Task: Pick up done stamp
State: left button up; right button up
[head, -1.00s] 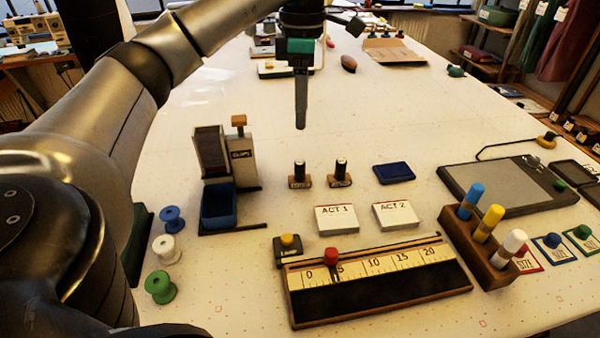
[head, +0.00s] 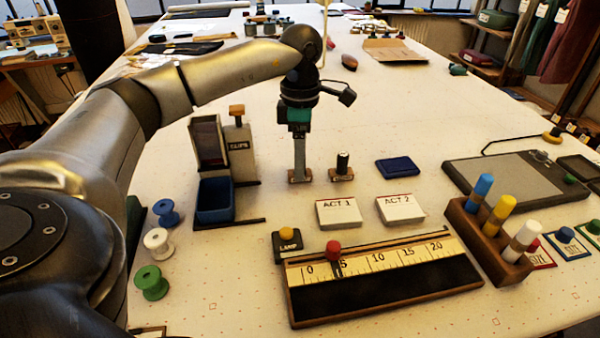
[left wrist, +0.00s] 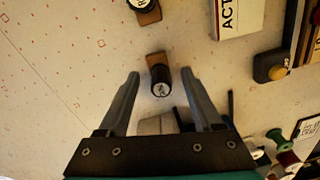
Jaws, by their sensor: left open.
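Two small stamps with dark handles and wooden bases stand upright side by side in the middle of the table. The left stamp (head: 292,178) is mostly hidden behind my left gripper (head: 299,172) in the head view. In the left wrist view the same stamp (left wrist: 160,82) stands between the open fingers of my left gripper (left wrist: 161,75), with a gap on both sides. The right stamp (head: 342,168) stands clear beside it and shows at the top edge of the wrist view (left wrist: 146,12). I cannot read which stamp is marked done. My right gripper is out of view.
A blue ink pad (head: 397,169) lies right of the stamps. The ACT 1 card (head: 338,213) and ACT 2 card (head: 400,209) lie in front. A clips dispenser with a blue bin (head: 214,201) stands left. A ruler board (head: 385,280) and marker rack (head: 487,243) are nearer me.

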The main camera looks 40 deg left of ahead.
pick_arm(q)
grip_shut()
dwell(0.5)
